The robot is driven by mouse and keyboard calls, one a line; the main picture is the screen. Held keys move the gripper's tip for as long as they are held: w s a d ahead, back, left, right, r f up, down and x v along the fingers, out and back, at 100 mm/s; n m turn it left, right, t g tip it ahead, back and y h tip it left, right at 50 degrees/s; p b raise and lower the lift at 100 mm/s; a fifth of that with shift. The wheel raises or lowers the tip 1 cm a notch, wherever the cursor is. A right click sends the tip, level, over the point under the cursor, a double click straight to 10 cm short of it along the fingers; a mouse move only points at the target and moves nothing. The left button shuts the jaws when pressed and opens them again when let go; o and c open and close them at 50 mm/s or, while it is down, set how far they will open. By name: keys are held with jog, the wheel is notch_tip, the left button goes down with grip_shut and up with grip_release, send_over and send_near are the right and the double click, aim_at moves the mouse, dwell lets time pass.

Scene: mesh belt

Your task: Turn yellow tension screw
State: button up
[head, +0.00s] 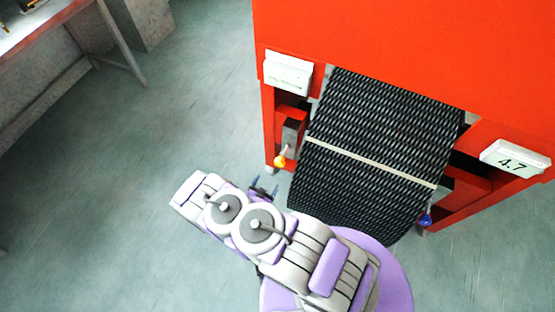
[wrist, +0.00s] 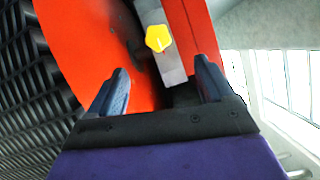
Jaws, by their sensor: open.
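The yellow tension screw (head: 280,161) sits at the left front of the red machine, beside the belt. In the wrist view the yellow screw (wrist: 158,38) shows as a lobed knob on a grey metal bar, beyond my fingertips and roughly between their lines. My gripper (head: 264,187) is just below and left of the screw in the head view, apart from it. In the wrist view my gripper (wrist: 162,80) has its two dark blue fingers spread, with nothing between them.
The black mesh belt (head: 375,145) runs down the red machine (head: 400,45), right of the yellow screw. A blue screw (head: 425,220) is on the belt's right side. A table (head: 45,30) stands upper left. The floor at left is clear.

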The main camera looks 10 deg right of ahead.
aim_at(279, 164)
jog(key=b+x, duration=0.1)
jog(key=x, duration=0.5)
jog(key=b+x, duration=0.1)
jog(key=x, duration=0.4)
jog(key=b+x, duration=0.1)
jog(key=x, duration=0.5)
jog(key=shift+w+d+r+b, duration=0.2)
jog(key=shift+w+d+b, duration=0.1)
jog(key=shift+d, duration=0.15)
jog(key=shift+s, duration=0.1)
jog(key=c, duration=1)
jog(key=shift+d+m+t+y, duration=0.1)
jog(key=shift+m+t+y, duration=0.2)
jog(key=shift+m+t, duration=0.25)
jog(key=shift+m+t+y, duration=0.35)
jog(key=shift+m+y, duration=0.05)
jog(key=shift+m, duration=0.55)
jog(key=shift+a, duration=0.2)
